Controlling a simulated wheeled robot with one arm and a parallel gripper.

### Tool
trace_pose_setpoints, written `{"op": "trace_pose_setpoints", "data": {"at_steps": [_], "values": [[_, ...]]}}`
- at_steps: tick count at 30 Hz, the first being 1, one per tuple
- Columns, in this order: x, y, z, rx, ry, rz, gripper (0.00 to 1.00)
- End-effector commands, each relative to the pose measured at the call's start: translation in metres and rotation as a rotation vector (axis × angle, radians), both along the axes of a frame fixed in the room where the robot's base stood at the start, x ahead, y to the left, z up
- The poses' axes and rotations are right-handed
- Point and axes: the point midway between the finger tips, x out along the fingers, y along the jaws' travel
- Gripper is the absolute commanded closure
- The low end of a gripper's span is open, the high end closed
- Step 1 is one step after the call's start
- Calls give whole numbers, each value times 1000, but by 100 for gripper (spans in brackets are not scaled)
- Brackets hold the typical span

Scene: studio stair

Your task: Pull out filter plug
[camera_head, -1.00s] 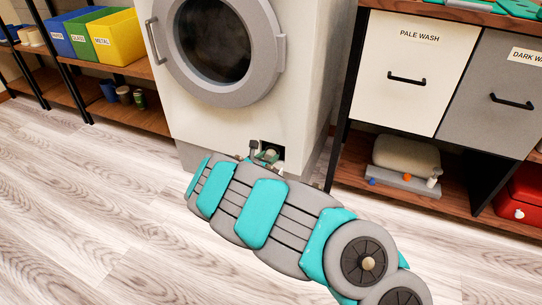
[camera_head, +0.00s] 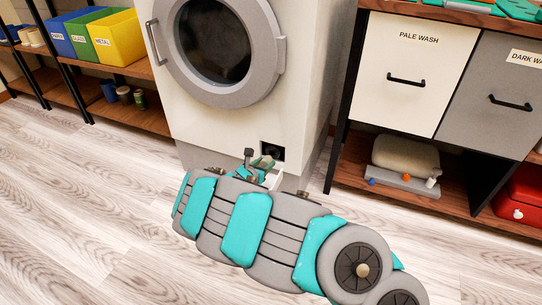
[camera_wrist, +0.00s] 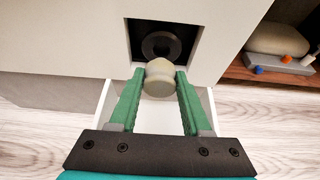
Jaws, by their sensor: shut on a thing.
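The filter plug (camera_wrist: 160,77) is a beige knob between the two green fingers of my gripper (camera_wrist: 160,84) in the wrist view. My gripper is shut on it. The plug appears in front of the square opening in the washer, with the dark round filter socket (camera_wrist: 162,45) showing behind it. In the head view the opening (camera_head: 272,151) is dark and my gripper (camera_head: 262,164) is just in front of it, low on the washer. The plug is not clearly visible there.
A white tray with raised sides (camera_wrist: 103,98) juts out below the opening, under my fingers. The washer (camera_head: 240,122) stands between an open shelf (camera_head: 135,70) at left and a rack with laundry bins (camera_head: 412,65) at right. The wood floor (camera_head: 90,210) is clear.

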Motion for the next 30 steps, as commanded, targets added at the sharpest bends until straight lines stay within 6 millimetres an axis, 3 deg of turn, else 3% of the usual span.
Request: {"op": "trace_pose_setpoints", "data": {"at_steps": [19, 30], "values": [[-22, 8, 1, 1, 0, 0, 100], [-25, 9, 0, 1, 0, 0, 100]]}}
